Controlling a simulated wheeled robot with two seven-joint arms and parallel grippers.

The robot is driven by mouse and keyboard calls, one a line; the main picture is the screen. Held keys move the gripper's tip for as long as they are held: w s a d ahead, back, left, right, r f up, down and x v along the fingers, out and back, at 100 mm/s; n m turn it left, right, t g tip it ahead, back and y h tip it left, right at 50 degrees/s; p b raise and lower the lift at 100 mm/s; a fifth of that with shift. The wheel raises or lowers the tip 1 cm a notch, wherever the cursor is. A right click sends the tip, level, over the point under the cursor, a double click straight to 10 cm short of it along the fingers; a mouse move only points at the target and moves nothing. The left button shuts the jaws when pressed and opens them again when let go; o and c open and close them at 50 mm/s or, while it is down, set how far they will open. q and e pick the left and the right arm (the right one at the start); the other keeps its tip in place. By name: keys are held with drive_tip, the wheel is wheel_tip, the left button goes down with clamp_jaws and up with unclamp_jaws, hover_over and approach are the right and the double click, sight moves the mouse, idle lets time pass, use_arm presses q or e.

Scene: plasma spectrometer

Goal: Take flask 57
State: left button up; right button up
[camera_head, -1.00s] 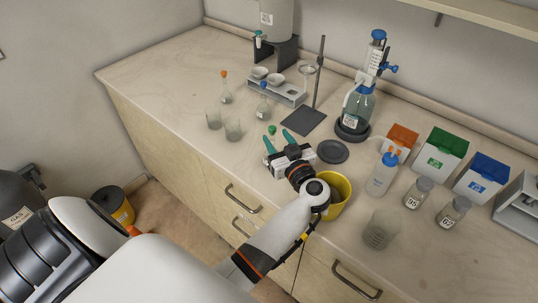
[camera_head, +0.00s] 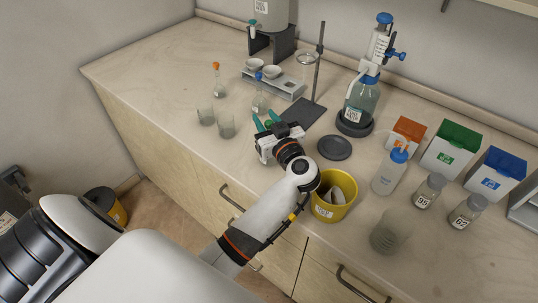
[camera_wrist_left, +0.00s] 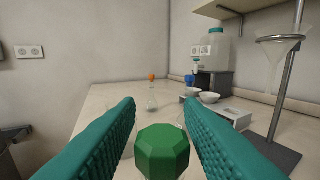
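Three small stoppered flasks stand on the bench: an orange-topped flask (camera_head: 219,89), a blue-topped flask (camera_head: 260,103) and a green-topped flask, mostly hidden by my gripper. I cannot read number 57 on any of them. My left gripper (camera_head: 265,119) is low over the bench at the green-topped flask. In the left wrist view, the green stopper (camera_wrist_left: 162,150) lies between the teal fingers (camera_wrist_left: 160,104), with gaps on both sides, so the gripper is open. The orange-topped flask (camera_wrist_left: 152,100) stands farther off, beyond the fingertips. My right gripper is out of view.
A ring stand (camera_head: 304,110), a dark round plate (camera_head: 335,148) and a yellow bin (camera_head: 335,207) are nearby. A wash bottle (camera_head: 388,174) and jars stand to the right. The bench's left end is clear.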

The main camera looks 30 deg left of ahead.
use_arm(q)
drive_tip(key=shift+w+a+f, duration=0.1)
drive_tip(key=shift+f, duration=0.1)
clamp_jaws()
